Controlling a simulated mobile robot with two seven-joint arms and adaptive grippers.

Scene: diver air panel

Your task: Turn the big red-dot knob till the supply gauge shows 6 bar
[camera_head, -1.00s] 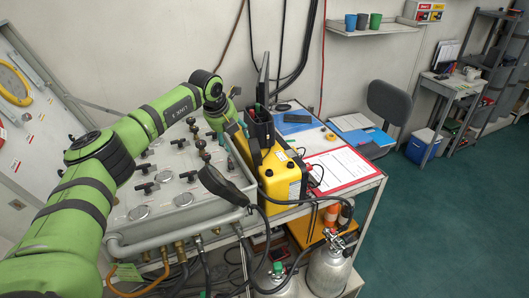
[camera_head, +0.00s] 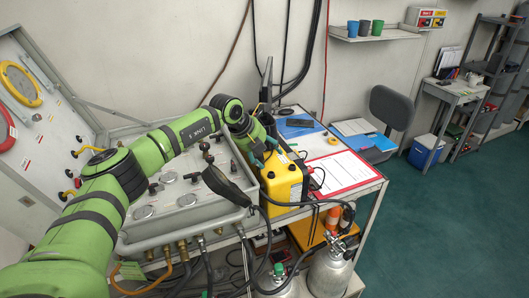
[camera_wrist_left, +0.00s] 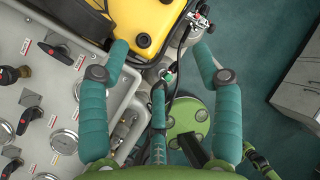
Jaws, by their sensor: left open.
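The grey air panel (camera_head: 190,222) lies under my left arm in the head view, with gauges and black knobs on its face. My left gripper (camera_head: 265,150) is past the panel's right side, over the yellow case. My right gripper is not in view.
The yellow case (camera_head: 283,181) stands beside the panel, close to my left gripper. A red-edged sheet (camera_head: 343,170) lies right of it. Gas cylinders (camera_head: 328,272) and hoses are below the bench front. The raised panel lid (camera_head: 42,150) is at the left.

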